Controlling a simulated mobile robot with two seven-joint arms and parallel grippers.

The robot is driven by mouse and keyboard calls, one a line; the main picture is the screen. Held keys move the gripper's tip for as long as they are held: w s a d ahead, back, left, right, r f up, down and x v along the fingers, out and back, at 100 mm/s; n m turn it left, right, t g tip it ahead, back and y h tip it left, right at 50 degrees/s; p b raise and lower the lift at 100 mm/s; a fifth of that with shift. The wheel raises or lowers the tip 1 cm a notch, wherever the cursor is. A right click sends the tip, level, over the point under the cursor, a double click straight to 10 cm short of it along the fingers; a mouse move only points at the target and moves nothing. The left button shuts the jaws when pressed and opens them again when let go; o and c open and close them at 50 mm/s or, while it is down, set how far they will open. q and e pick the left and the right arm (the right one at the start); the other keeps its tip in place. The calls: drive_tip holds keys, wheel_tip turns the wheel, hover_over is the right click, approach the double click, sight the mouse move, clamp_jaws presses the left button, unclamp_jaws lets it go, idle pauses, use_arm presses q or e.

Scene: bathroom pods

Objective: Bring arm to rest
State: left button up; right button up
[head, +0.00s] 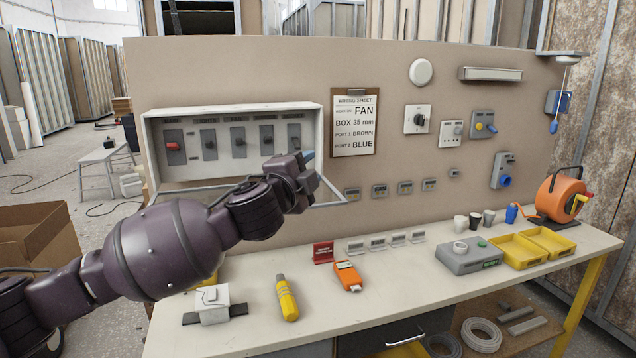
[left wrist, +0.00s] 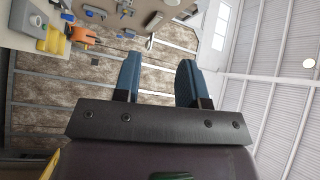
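My left arm reaches in from the left in the head view, over the workbench (head: 250,340). My left gripper (head: 308,157) is in front of the lower right corner of the open switch panel (head: 235,115), above the bench top. Whether it touches the panel is not clear in the head view. In the left wrist view its two blue fingers (left wrist: 160,82) stand apart with nothing between them. My right arm and gripper are in neither view.
The panel holds a red switch (head: 174,146) and several grey ones. A wiring sheet (head: 354,123) hangs right of it. On the bench are a yellow tool (head: 287,298), an orange meter (head: 347,276), yellow trays (head: 518,251) and an orange reel (head: 560,195). The bench's front middle is clear.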

use_arm(q)
drive_tip(key=s+a+f+n+y, duration=0.1)
drive_tip(key=s+a+f+n, duration=0.4)
drive_tip(key=f, duration=0.5)
drive_tip(key=s+a+f+n+g+y, duration=0.1)
drive_tip(key=s+a+f+n, duration=0.35)
drive_tip(key=f, duration=0.55)
drive_tip(key=s+a+f+n+y, duration=0.1)
drive_tip(key=s+a+f+n, duration=0.4)
drive_tip(key=f, duration=0.5)
drive_tip(key=s+a+f+n+g+y, duration=0.2)
drive_tip(key=s+a+f, duration=0.3)
drive_tip(key=s+f, duration=0.5)
drive_tip(key=s+a+f+n+g+y, duration=0.3)
drive_tip(key=s+a+f, duration=0.3)
drive_tip(key=s+f, duration=0.3)
drive_tip(key=s, duration=0.4)
drive_tip(key=shift+f, duration=0.4)
drive_tip(key=shift+a, duration=0.1)
